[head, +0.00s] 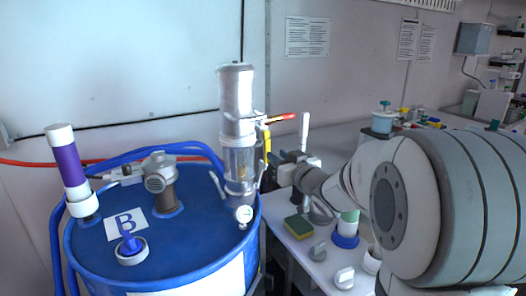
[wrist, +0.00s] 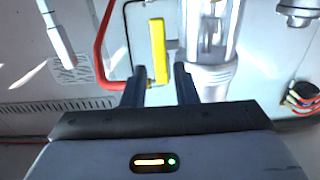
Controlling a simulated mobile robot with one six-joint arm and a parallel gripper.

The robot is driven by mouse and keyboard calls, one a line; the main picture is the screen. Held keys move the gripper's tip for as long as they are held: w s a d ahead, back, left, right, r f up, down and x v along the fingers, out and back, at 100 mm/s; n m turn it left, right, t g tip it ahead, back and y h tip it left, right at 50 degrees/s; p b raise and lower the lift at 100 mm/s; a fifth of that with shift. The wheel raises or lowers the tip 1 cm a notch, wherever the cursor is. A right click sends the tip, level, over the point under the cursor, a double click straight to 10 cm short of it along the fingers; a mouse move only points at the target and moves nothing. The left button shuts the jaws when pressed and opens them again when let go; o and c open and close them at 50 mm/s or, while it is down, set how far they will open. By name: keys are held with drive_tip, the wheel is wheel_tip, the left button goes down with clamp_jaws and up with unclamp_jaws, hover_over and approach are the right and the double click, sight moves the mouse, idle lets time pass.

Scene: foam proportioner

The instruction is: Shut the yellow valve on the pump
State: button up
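The pump (head: 236,110) is a silver upright cylinder with a clear middle section, standing on the blue drum's right side. The yellow valve handle (head: 267,138) is a narrow upright bar just right of the pump. In the wrist view the yellow handle (wrist: 158,48) is seen beside the pump's clear and silver body (wrist: 210,45). My gripper (head: 275,157) is close to the right of the pump. In the wrist view my gripper (wrist: 160,80) has its two dark fingers apart, with the handle's lower end in line with the gap. I cannot tell whether either finger touches it.
The blue drum (head: 150,245) fills the lower left, with a purple-and-white cylinder (head: 70,165) on top. A red hose (wrist: 99,50) runs left of the handle. A bench with a sponge (head: 299,227) is below my arm.

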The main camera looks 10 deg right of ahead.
sight(267, 149)
drive_tip(key=x, duration=0.7)
drive_tip(key=shift+f, duration=0.1)
drive_tip(key=shift+c, duration=0.4)
clamp_jaws()
drive_tip(key=shift+a, duration=0.1)
